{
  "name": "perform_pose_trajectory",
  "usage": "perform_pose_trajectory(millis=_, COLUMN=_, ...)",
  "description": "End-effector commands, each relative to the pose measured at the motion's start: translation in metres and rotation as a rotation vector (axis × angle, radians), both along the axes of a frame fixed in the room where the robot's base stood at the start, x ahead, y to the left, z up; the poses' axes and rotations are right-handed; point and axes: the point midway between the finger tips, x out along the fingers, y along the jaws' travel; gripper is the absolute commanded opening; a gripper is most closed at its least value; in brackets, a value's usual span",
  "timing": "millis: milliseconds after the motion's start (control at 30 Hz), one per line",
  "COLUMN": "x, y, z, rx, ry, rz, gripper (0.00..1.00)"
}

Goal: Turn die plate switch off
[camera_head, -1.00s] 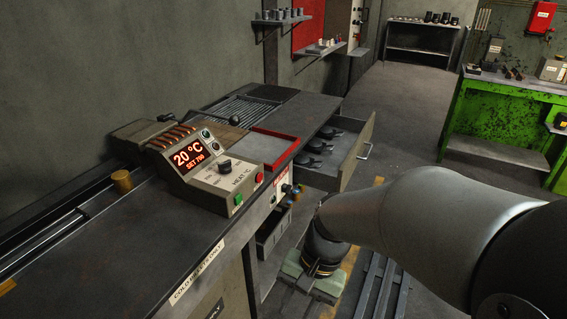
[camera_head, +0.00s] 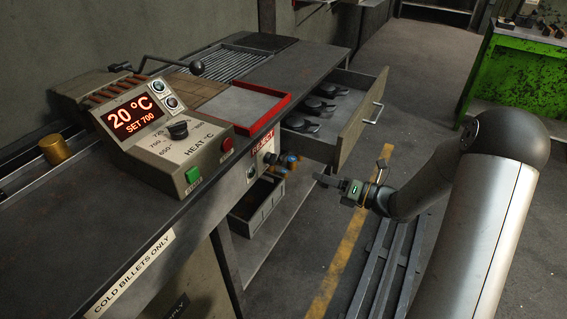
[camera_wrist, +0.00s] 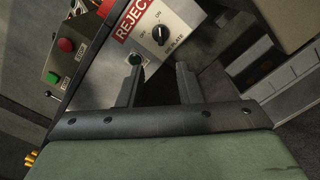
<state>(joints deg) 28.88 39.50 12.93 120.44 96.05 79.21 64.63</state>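The die plate switch is a black rotary knob (camera_wrist: 160,36) on a pale panel in the wrist view, between OFF and ON labels, with DIE PLATE lettering below. I cannot tell for sure which label it points at. A round green lamp or button (camera_wrist: 137,59) sits lower left of it. In the head view the knob (camera_head: 270,158) shows on the front panel under the red REJECT label. My gripper (camera_wrist: 158,84) is open and empty, its fingers pointing at the panel, apart from the knob. In the head view my gripper (camera_head: 324,181) is right of the panel.
A heater control box (camera_head: 165,135) reading 20 °C, SET 700, stands on the bench, with green and red buttons. A red-rimmed tray (camera_head: 284,100) lies behind it. An open drawer (camera_head: 350,135) with dark tools juts out above my gripper.

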Motion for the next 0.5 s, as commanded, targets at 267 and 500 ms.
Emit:
perform_pose_trajectory(millis=267, x=0.029, y=0.057, z=-0.001, rx=-0.001, ry=-0.001, rz=0.005, gripper=0.32)
perform_pose_trajectory(millis=500, x=0.050, y=0.097, z=-0.001, rx=-0.002, ry=-0.001, rz=0.004, gripper=0.32)
